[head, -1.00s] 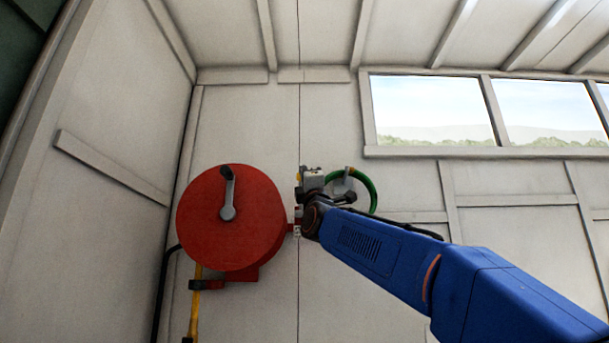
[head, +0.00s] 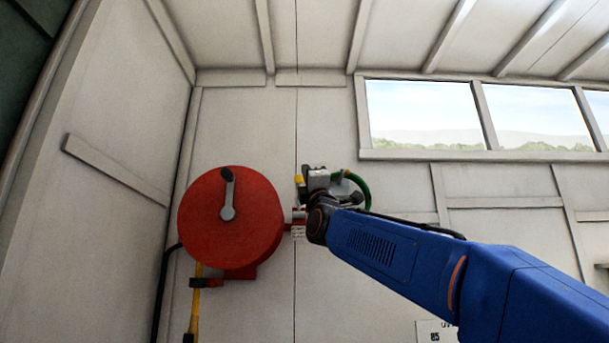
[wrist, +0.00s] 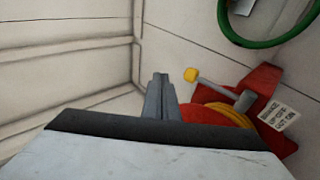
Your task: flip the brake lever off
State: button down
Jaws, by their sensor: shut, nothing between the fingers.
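The brake lever (wrist: 215,88) is a thin grey rod with a yellow knob, standing out from a red bracket on the red reel (head: 228,222). A white label (wrist: 278,116) beside it reads roughly "BRAKE UP=OFF OUT=ON". My gripper (wrist: 160,82) is shut and empty. In the wrist view its fingers appear just left of the yellow knob, with a small gap in the picture. In the head view my gripper is to the right of the reel, and its fingertips are hard to make out.
The reel has a grey crank (head: 228,198) with a black grip on its face. A green hose (head: 359,184) loops on the wall behind my arm. The left wall is close by.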

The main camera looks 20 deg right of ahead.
jog(key=s+f, duration=0.1)
jog(key=s, duration=0.5)
jog(key=shift+s+a+f, duration=0.2)
jog(key=shift+s+a, duration=0.15)
jog(key=shift+a, duration=0.05)
notch_tip(320, 180, down, 39)
jog(key=s+m+g+y, duration=0.2)
jog(key=s+m+g, duration=0.1)
jog(key=m+g, duration=0.65)
jog(key=s+d+f+m+g, duration=0.1)
jog(key=s+f+m+g, duration=0.2)
jog(key=s+f, duration=0.5)
jog(key=s+d+f+m+g, duration=0.1)
jog(key=s+f+m+g, duration=0.3)
jog(key=s+f, duration=0.5)
jog(key=s+d+f+m+g+h, duration=0.1)
jog(key=s+f+m+g, duration=0.2)
jog(key=f, duration=1.9)
jog(key=s+g, duration=0.3)
jog(key=s, duration=0.3)
jog(key=shift+d+f, duration=0.25)
jog(key=shift+f, duration=0.1)
jog(key=c, duration=2.4)
grip_release()
jog(key=shift+m, duration=0.25)
jog(key=shift+c, duration=0.2)
